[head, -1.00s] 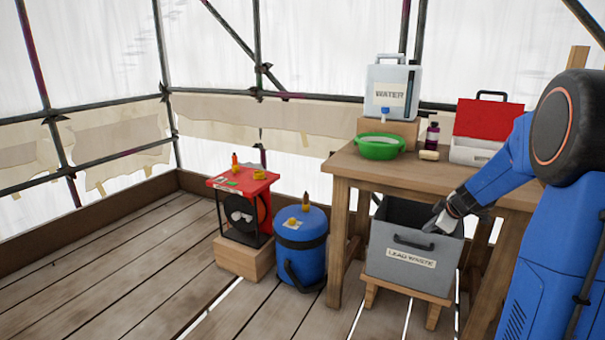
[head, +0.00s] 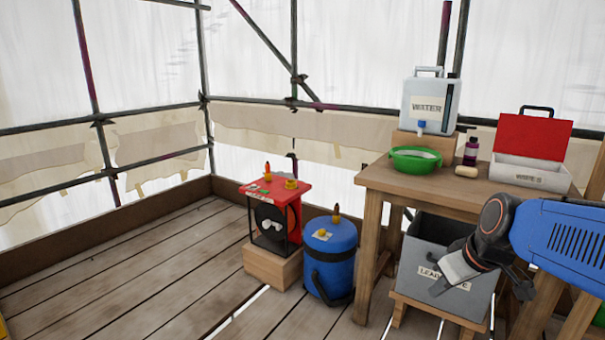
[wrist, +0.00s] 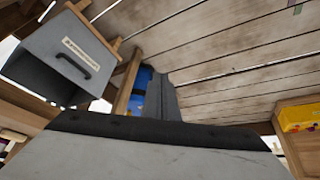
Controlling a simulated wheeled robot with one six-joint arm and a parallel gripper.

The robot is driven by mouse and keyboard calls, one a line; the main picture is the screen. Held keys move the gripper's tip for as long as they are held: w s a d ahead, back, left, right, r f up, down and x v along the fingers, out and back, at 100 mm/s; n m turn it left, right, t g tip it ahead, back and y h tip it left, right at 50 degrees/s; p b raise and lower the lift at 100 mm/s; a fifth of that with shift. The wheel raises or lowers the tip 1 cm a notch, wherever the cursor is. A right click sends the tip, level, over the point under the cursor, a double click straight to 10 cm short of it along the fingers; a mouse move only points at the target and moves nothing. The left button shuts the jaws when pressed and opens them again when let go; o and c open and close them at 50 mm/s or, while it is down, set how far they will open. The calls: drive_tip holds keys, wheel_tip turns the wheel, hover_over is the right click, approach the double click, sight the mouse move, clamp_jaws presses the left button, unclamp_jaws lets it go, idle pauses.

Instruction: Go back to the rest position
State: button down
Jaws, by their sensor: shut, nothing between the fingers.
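My gripper (head: 447,279) is in front of the grey lead waste bin (head: 416,254) in the head view and hides part of its label. Its fingers are closed with nothing held between them. My blue arm reaches in from the right. In the wrist view the gripper's grey fingers fill the lower middle, and the bin (wrist: 50,62) shows apart from them at the upper left.
A wooden table (head: 450,187) carries a water container (head: 428,103), a green basin (head: 416,159), a bottle (head: 471,152) and a red-lidded wipes box (head: 530,150). A blue drum (head: 329,262) and a red-topped unit (head: 273,215) stand left. The plank floor (head: 130,265) is clear.

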drive_tip(key=s+a+f+m+h, duration=0.1)
drive_tip(key=s+m, duration=0.3)
drive_tip(key=s, duration=1)
drive_tip(key=shift+f, duration=0.55)
